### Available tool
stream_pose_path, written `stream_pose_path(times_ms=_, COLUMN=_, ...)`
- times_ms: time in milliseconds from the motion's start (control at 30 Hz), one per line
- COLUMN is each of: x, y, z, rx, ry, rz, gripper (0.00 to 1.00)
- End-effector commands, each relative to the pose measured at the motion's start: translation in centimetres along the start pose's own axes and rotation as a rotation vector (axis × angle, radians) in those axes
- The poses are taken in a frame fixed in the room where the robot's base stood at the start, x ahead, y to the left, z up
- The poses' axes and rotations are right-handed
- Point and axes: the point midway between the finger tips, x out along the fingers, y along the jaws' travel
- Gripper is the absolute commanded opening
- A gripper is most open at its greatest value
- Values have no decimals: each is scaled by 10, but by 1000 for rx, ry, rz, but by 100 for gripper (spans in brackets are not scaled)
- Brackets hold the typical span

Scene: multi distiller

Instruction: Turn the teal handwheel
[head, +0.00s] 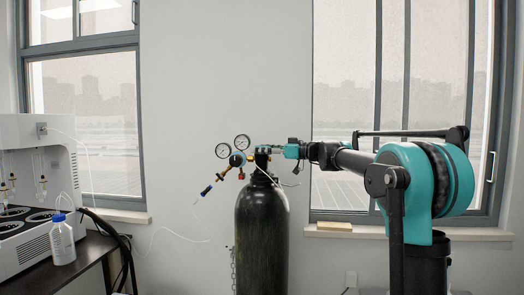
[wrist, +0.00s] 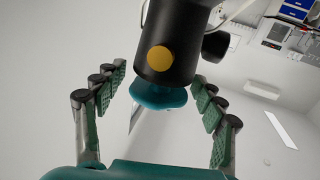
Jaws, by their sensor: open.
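The teal handwheel (wrist: 158,97) shows in the wrist view, on the near end of a black valve body (wrist: 178,25) with a yellow round cap. My gripper (wrist: 158,76) is open, with one padded finger on each side of the handwheel and a visible gap on both sides. In the head view my gripper (head: 277,151) reaches from the right to the valve at the top of the black gas cylinder (head: 262,235). The handwheel cannot be made out there.
Two round gauges (head: 232,146) and a regulator with hoses sit left of the valve. A white apparatus (head: 35,190) and a bottle (head: 62,243) stand on a table at the left. A yellow block (head: 334,226) lies on the right windowsill. The wall is behind the cylinder.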

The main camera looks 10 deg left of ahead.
Motion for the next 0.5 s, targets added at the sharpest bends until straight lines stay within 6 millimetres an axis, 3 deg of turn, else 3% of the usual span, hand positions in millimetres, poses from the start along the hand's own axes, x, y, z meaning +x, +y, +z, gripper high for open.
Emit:
stream_pose_path(times_ms=167, x=0, y=0, z=0, rx=0, ry=0, rz=0, gripper=70)
stream_pose_path(times_ms=500, x=0, y=0, z=0, rx=0, ry=0, rz=0, gripper=29)
